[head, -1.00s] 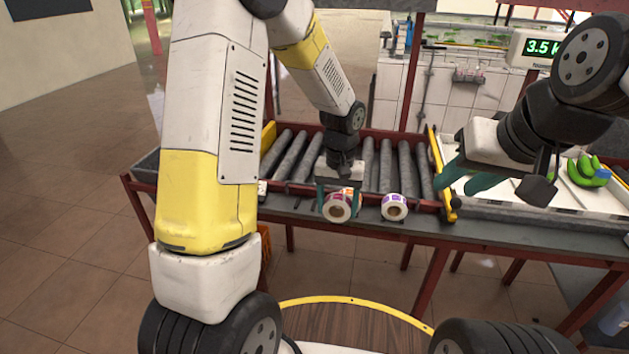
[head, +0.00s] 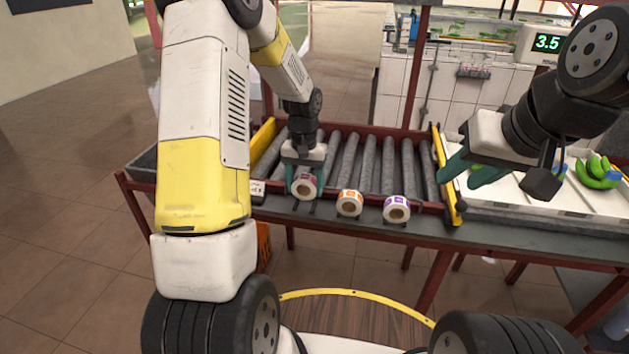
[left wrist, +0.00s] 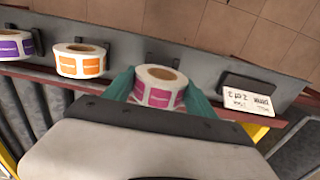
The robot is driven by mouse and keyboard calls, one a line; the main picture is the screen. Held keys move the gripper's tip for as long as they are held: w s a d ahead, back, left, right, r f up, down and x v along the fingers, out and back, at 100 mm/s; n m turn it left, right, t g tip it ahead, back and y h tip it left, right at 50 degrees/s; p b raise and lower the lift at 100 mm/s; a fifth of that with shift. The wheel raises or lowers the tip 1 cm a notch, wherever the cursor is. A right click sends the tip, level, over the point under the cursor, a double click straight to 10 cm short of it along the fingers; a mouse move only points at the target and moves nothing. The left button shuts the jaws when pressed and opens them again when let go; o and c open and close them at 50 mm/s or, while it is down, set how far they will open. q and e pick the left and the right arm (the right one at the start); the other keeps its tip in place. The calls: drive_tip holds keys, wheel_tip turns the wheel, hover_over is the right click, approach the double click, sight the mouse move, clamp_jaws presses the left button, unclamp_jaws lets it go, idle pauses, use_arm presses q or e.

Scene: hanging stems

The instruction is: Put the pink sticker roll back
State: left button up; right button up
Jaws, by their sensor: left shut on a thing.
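The pink sticker roll (head: 305,186) is between the teal fingers of my left gripper (head: 304,180), at the front ledge of the roller table. In the left wrist view the pink roll (left wrist: 160,90) shows its pink labels, with a finger of my left gripper (left wrist: 160,95) on each side. The gripper is shut on it. Whether the roll touches the ledge is hard to tell. My right gripper (head: 472,172) is at the right, over the end of the rollers, with its teal fingers apart and nothing seen between them.
An orange sticker roll (head: 349,203) and a purple sticker roll (head: 397,209) stand on the ledge to the right. A small printed card (left wrist: 247,101) sits on the other side of the pink roll. Rollers (head: 372,165) lie behind. Green bananas (head: 598,172) lie at the far right.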

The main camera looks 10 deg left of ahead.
use_arm(q)
drive_tip(key=shift+a+f, duration=0.1)
drive_tip(key=shift+f, duration=1.65)
drive_tip(key=shift+f, duration=0.1)
drive_tip(key=o, duration=1.6)
drive_tip(key=shift+c, duration=0.2)
wheel_tip(320, 180, up, 12)
drive_tip(key=shift+r, duration=0.15)
wheel_tip(320, 180, up, 7)
drive_tip(key=t, duration=0.1)
hover_over(305, 195)
drive_tip(key=s, duration=0.3)
drive_tip(key=s+d+r+t+h, duration=0.1)
drive_tip(key=s+r, duration=0.3)
drive_tip(key=s, duration=0.5)
drive_tip(key=s+r+t+h, duration=0.1)
drive_tip(key=s+r+t, duration=0.3)
drive_tip(key=s, duration=0.6)
drive_tip(key=shift+s+d+r, duration=0.25)
drive_tip(key=shift+d+r, duration=0.05)
drive_tip(key=shift+d, duration=0.05)
